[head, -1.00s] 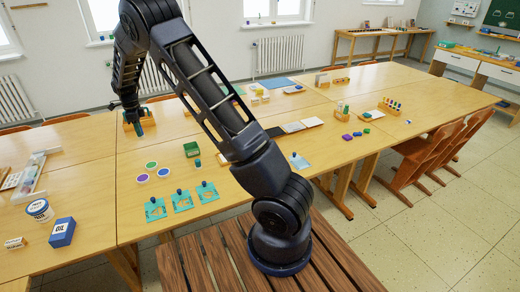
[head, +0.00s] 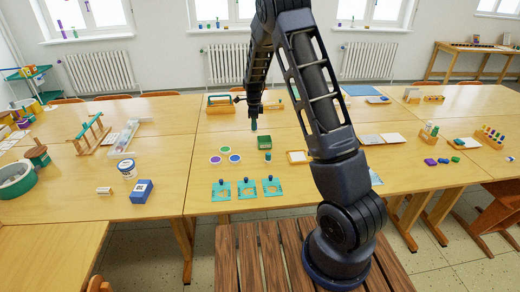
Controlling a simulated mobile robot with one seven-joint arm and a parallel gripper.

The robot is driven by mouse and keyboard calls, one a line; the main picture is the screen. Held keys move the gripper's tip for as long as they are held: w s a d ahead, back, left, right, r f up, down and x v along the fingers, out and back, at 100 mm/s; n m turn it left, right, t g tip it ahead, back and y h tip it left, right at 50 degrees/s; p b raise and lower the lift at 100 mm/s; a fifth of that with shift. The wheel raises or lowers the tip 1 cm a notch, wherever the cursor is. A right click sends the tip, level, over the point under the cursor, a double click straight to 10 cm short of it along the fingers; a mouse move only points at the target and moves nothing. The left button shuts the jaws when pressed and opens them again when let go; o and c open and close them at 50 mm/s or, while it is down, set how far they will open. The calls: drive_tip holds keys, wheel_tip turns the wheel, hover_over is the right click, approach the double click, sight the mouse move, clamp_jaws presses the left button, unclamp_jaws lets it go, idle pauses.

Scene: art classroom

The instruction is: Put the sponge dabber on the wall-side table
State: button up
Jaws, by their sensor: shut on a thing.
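My gripper (head: 254,117) hangs over the middle of the long wooden tables, pointing down. It is shut on a small upright thing with a dark green body, which appears to be the sponge dabber (head: 254,126). The fingers hide its upper part, and it seems to be above the tabletop. A wooden table (head: 470,48) stands against the wall at the far right and appears to be the wall-side table. It carries a few small items and has clear tabletop between them.
A wooden carrier (head: 220,104) stands left of my gripper. A blue oil box (head: 141,191) and a white tub (head: 127,169) are at left. Chairs (head: 461,222) stand at right.

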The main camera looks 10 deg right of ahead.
wheel_tip(320, 180, down, 15)
drive_tip(key=shift+r, duration=0.1)
idle(0.5)
drive_tip(key=o, duration=0.9)
drive_tip(key=shift+f, duration=0.2)
drive_tip(key=shift+o, duration=0.2)
